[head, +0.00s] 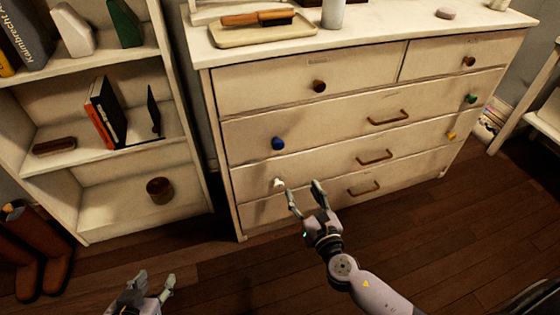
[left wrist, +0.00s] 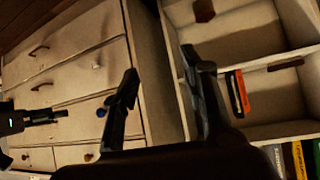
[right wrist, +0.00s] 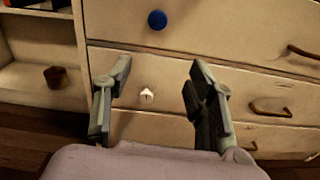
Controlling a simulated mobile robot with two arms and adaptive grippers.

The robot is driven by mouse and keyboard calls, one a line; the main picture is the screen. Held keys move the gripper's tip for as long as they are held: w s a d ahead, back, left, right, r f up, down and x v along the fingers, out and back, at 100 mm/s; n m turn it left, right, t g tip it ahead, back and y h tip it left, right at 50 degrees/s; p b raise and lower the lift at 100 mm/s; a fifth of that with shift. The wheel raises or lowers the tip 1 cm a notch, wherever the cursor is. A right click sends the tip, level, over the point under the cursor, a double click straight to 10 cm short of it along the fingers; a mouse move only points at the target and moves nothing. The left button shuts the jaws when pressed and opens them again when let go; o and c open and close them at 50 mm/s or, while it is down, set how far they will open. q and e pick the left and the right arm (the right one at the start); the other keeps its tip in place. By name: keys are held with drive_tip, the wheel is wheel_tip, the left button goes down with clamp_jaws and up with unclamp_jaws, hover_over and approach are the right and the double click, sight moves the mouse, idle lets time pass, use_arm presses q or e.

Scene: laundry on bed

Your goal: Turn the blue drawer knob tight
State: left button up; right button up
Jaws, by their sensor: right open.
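The blue knob (head: 278,144) sits on the left part of the dresser's second drawer row. It also shows in the right wrist view (right wrist: 157,20), above my gripper, and small in the left wrist view (left wrist: 101,112). My right gripper (head: 302,190) is open and empty in front of the lower drawers, below and right of the blue knob. In the right wrist view the white knob (right wrist: 147,95) lies between its fingers (right wrist: 155,82) in the picture; the distance to it is unclear. My left gripper (head: 152,284) is low at the bottom left, away from the dresser, with its fingers apart (left wrist: 165,85).
The dresser (head: 236,100) also has brown knobs (head: 319,86), a green knob (head: 471,98), a yellow knob (head: 451,135) and bar handles (head: 388,117). A shelf unit (head: 190,120) stands close on the left. Brown boots (head: 30,250) stand at far left. The wooden floor (head: 230,270) in front is mostly clear.

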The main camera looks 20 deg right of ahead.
approach(279, 147)
drive_tip(key=w, duration=0.2)
drive_tip(key=shift+n+t, duration=0.3)
drive_tip(key=shift+n, duration=0.1)
drive_tip(key=w, duration=0.2)
drive_tip(key=w+b, duration=0.1)
drive_tip(key=w, duration=0.1)
drive_tip(key=w+b, duration=0.1)
drive_tip(key=w, duration=0.2)
drive_tip(key=shift+f, duration=0.3)
use_arm(q)
drive_tip(key=w+d+r+t+h, duration=0.1)
drive_tip(key=w+d+r+t, duration=0.1)
drive_tip(key=w+r+t, duration=0.3)
drive_tip(key=shift+d+r+t+h, duration=0.2)
drive_tip(key=shift+r+t+h, duration=0.2)
drive_tip(key=shift+r, duration=1.75)
use_arm(e)
drive_tip(key=shift+w, duration=0.3)
drive_tip(key=shift+c, duration=0.5)
drive_tip(key=c, duration=1)
